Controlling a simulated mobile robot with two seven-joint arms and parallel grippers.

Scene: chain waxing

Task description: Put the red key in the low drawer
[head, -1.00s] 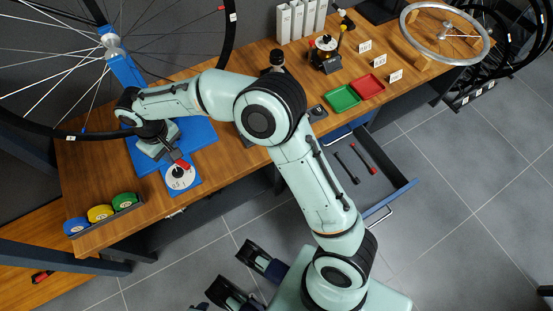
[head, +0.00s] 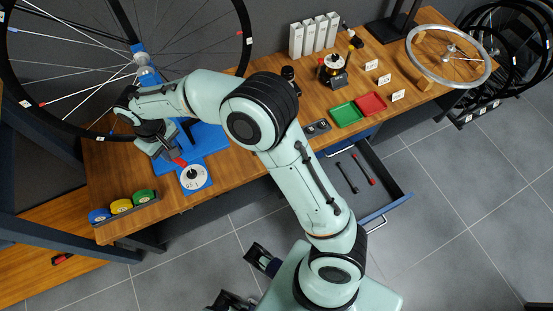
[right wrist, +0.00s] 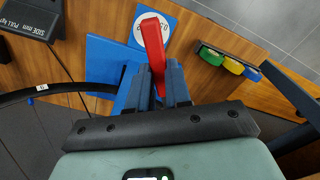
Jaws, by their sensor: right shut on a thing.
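The red key (right wrist: 153,45) is in the jaws of my right gripper (right wrist: 158,80), which is shut on it. It appears as a plain red bar sticking out past the fingers; its inner end is hidden by them. In the head view the red key (head: 179,162) is at the blue stand, beside a white round dial (head: 194,177); I cannot tell whether it touches anything there. The drawer (head: 397,198) under the bench is pulled open, far to the right of my right gripper (head: 172,155).
The open drawer holds a black bar (head: 347,178) and a red-and-black bar (head: 363,170). A spoked wheel (head: 248,40) stands by the blue stand (head: 205,135). Green (head: 346,114) and red (head: 372,104) trays sit on the bench. Coloured rolls (head: 121,206) line the near-left edge.

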